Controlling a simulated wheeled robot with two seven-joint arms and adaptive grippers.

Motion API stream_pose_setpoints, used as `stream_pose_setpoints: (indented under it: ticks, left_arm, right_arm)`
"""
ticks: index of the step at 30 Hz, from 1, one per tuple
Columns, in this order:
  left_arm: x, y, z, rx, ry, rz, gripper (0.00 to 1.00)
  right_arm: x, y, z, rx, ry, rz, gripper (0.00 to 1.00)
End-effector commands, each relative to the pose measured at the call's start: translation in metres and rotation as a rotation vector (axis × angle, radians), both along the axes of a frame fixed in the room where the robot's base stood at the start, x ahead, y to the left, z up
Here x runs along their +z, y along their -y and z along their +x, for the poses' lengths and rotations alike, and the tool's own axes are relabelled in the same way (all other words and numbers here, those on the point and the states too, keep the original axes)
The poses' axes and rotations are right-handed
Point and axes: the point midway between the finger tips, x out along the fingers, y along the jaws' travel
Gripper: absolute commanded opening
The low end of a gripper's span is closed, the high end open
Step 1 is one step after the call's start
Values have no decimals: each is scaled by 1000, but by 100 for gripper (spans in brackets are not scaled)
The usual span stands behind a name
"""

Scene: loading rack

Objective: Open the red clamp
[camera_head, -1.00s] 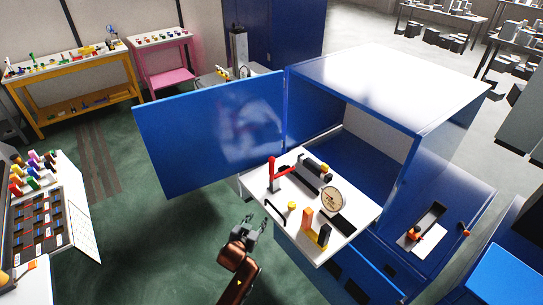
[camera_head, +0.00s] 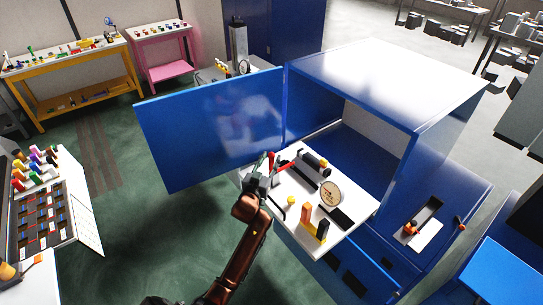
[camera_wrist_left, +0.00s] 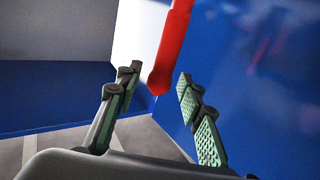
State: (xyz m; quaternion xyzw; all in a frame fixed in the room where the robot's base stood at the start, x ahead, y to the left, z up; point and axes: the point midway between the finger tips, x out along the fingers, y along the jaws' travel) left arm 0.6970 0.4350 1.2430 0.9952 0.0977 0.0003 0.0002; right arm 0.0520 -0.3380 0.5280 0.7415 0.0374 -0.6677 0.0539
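The red clamp (camera_head: 287,167) stands on the left part of the white board in front of the blue cabinet. Its red handle (camera_wrist_left: 173,42) hangs down from the top in the left wrist view, its rounded end lying in the gap between the fingertips. My left gripper (camera_head: 262,174) is at the clamp and partly hides it in the head view. In the left wrist view the left gripper (camera_wrist_left: 157,84) has its fingers spread, with visible gaps to the handle on both sides. The right gripper is not in view.
The white board (camera_head: 283,211) also carries a round gauge (camera_head: 330,193), a yellow knob (camera_head: 291,201), and orange and black blocks (camera_head: 307,213). The open blue door (camera_head: 205,130) stands behind and left of the gripper. Open floor lies left of my arm.

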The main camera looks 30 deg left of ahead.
Motion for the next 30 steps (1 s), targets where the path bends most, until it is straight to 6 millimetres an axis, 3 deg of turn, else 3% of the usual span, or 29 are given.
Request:
stream_pose_setpoints:
  ticks: [6, 15, 30]
  left_arm:
    - [0, -4, 18, 1, -1, 1, 35]
    - [-1, -4, 20, 1, -1, 1, 35]
    - [-1, -4, 20, 1, -2, 1, 0]
  right_arm:
    - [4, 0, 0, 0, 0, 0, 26]
    - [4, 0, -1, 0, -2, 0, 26]
    - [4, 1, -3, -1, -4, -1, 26]
